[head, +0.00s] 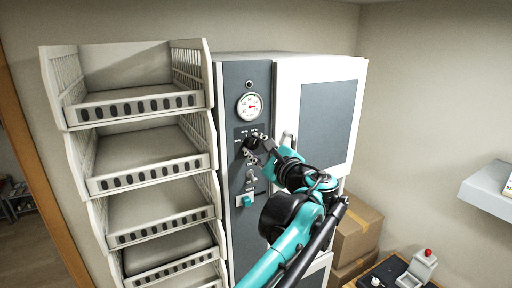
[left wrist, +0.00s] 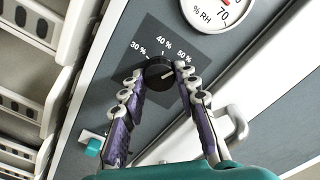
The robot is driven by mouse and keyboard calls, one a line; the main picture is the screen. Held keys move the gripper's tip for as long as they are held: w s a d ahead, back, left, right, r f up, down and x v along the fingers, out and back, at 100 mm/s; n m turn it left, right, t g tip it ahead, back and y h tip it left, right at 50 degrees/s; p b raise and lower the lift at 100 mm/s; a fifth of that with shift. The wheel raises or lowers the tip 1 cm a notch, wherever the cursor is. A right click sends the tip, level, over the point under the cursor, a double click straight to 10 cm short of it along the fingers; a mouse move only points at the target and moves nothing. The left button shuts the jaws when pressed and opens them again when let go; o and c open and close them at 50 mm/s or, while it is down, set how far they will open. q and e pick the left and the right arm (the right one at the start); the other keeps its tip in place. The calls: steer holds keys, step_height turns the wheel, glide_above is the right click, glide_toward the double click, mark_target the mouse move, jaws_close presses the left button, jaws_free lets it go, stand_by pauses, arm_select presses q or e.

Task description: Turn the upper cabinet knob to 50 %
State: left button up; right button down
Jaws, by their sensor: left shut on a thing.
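The upper cabinet knob (left wrist: 157,72) is black and sits on a dark plate marked 30 %, 40 % and 50 %. In the left wrist view a light mark on the knob appears to point toward the 50 % side; its exact angle is hard to tell. My left gripper (left wrist: 160,80) is shut on the knob, with one finger on either side of it. In the head view the left gripper (head: 254,147) reaches the cabinet's control panel (head: 231,85) and largely hides the knob. My right gripper is not in view.
A round gauge (head: 249,106) sits above the knob. A lower knob (head: 251,175) and a teal switch (head: 247,200) sit below it. The white cabinet door (head: 325,120) is to the right. Stacked bins (head: 140,165) stand close on the left. Cardboard boxes (head: 358,225) stand at the lower right.

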arm_select(q)
steer(key=o, duration=1.2)
steer(key=shift+c, duration=0.2)
steer(key=v, duration=1.2)
